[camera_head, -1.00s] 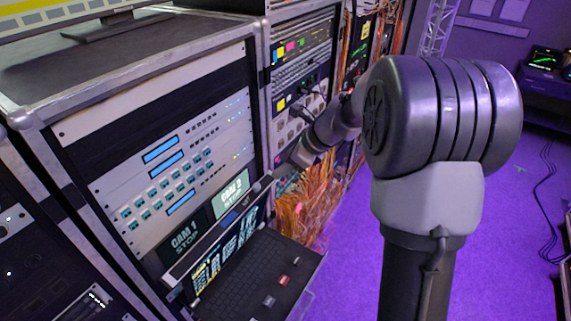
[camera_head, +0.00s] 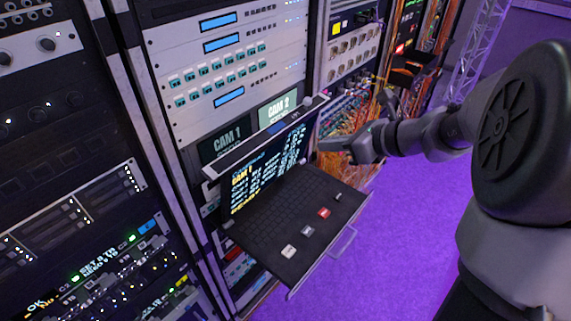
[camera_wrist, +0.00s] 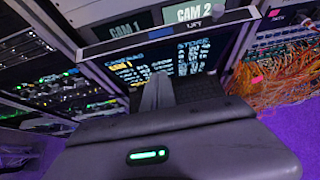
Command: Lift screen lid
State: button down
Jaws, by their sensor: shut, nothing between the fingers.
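The screen lid (camera_head: 268,160) stands raised at a slant behind the keyboard drawer (camera_head: 290,225). Its lit display faces outward, and a pale bar runs along its top edge. In the wrist view the lid (camera_wrist: 205,50) lies ahead, with a "LIFT" label on its top bar. My gripper (camera_head: 326,146) is at the right end of the lid in the head view, its fingers closed and empty. In the wrist view my gripper (camera_wrist: 157,85) overlaps the lower part of the display. I cannot tell whether the fingertips touch the lid.
The drawer sticks out from the rack, with a handle (camera_head: 342,243) on its front edge. Two monitors, CAM 1 (camera_head: 226,139) and CAM 2 (camera_head: 278,108), sit behind the lid. Orange cables (camera_wrist: 283,85) hang at the right. Purple floor (camera_head: 400,240) is open in front.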

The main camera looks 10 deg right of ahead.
aim_at(277, 132)
jog(key=w+a+f, duration=0.1)
jog(key=w+a, duration=0.1)
jog(key=w, duration=0.1)
jog(key=w+a+f, duration=0.1)
jog(key=w+a, duration=0.1)
jog(key=w, duration=0.1)
jog(key=w+a+f, duration=0.2)
jog(key=w, duration=0.2)
jog(key=shift+a, duration=0.4)
jog(key=shift+b, duration=0.3)
jog(key=shift+r, duration=0.1)
jog(key=shift+w+a+r+p, duration=0.2)
jog(key=shift+r+p, duration=0.1)
jog(key=shift+p, duration=0.55)
jog(key=shift+g+h, duration=0.5)
jog(key=shift+g, duration=0.2)
jog(key=w+a+r+p, duration=0.1)
jog(key=p, duration=0.3)
jog(key=w+a+r+p, duration=0.1)
jog(key=w+p, duration=0.1)
jog(key=p, duration=0.2)
jog(key=shift+g+h, duration=0.3)
jog(key=shift+g, duration=0.1)
jog(key=w+a+p, duration=0.1)
jog(key=w+p, duration=0.1)
jog(key=w+a+p, duration=0.1)
jog(key=a+p, duration=0.1)
jog(key=p, duration=0.1)
jog(key=shift+w, duration=0.4)
